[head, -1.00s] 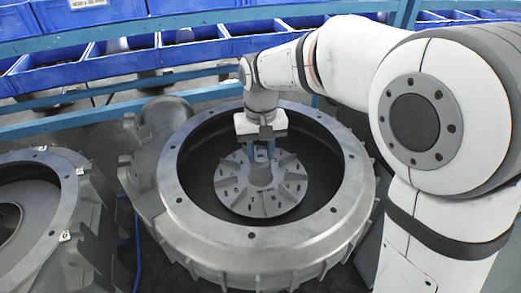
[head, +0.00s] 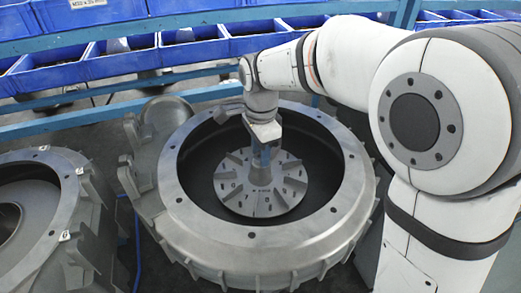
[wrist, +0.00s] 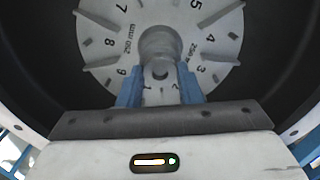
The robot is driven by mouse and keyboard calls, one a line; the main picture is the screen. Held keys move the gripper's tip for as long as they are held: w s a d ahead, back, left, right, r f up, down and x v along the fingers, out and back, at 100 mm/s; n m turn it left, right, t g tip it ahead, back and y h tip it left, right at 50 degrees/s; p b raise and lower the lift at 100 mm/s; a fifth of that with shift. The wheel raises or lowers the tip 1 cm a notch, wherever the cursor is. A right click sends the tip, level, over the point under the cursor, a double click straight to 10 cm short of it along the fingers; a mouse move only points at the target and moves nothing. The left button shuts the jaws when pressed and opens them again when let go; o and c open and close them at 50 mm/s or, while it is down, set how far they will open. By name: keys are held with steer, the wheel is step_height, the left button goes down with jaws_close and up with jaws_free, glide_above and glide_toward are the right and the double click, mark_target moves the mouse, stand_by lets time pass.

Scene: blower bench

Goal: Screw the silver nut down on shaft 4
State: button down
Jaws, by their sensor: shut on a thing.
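My gripper (head: 262,160) points down into the open blower housing (head: 178,190), over the centre of a grey finned wheel (head: 285,192). In the wrist view its two blue fingers (wrist: 160,88) are shut on the silver nut (wrist: 160,70), one on each side. The nut sits at the shaft's end, in line with the wheel's round hub (wrist: 158,42). The wheel face (wrist: 105,45) carries printed numbers around its rim. In the head view the fingers hide the nut and most of the shaft. I cannot tell how far down the nut sits.
The housing's wide bolted rim surrounds my gripper. A second grey housing (head: 50,210) stands at the left. Blue bins (head: 120,62) line a blue rack behind. Free room shows inside the housing around the wheel.

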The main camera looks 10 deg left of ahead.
steer(key=m, duration=0.8)
steer(key=shift+m, duration=0.3)
steer(key=c, duration=1.3)
jaws_free()
steer(key=shift+c, duration=0.2)
